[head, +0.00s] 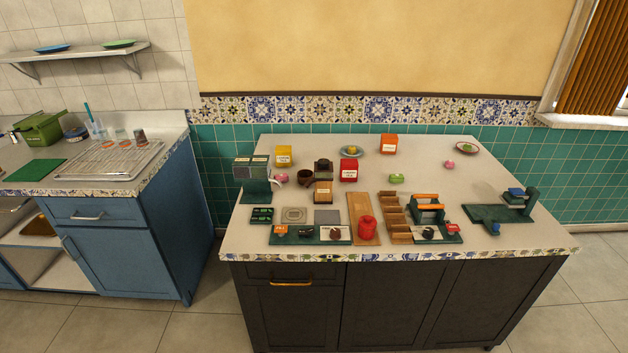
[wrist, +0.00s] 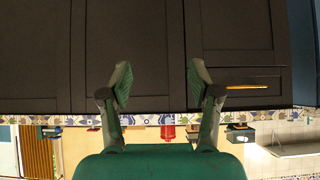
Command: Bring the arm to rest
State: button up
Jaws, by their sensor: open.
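My gripper (wrist: 158,86) shows only in the wrist view, with its two green-and-grey fingers spread wide apart and nothing between them. Behind the fingers is the dark front of the island cabinet (wrist: 140,50), seen upside down, with its tiled edge lower in the picture. The gripper touches nothing that I can see. My arm does not show in the head view, where the white-topped island (head: 250,225) stands in full sight.
On the island are a green dispenser (head: 255,178), a red jar (head: 367,228), a wooden board (head: 363,208), a green rack (head: 428,208), a green press (head: 505,205) and several coloured boxes. A blue cabinet (head: 130,250) stands at left. Floor between them is clear.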

jog(key=s+t, duration=0.1)
jog(key=s, duration=1.1)
jog(key=s+r+t, duration=0.4)
jog(key=s+r, duration=1.6)
jog(key=s, duration=0.3)
jog(key=shift+r, duration=0.3)
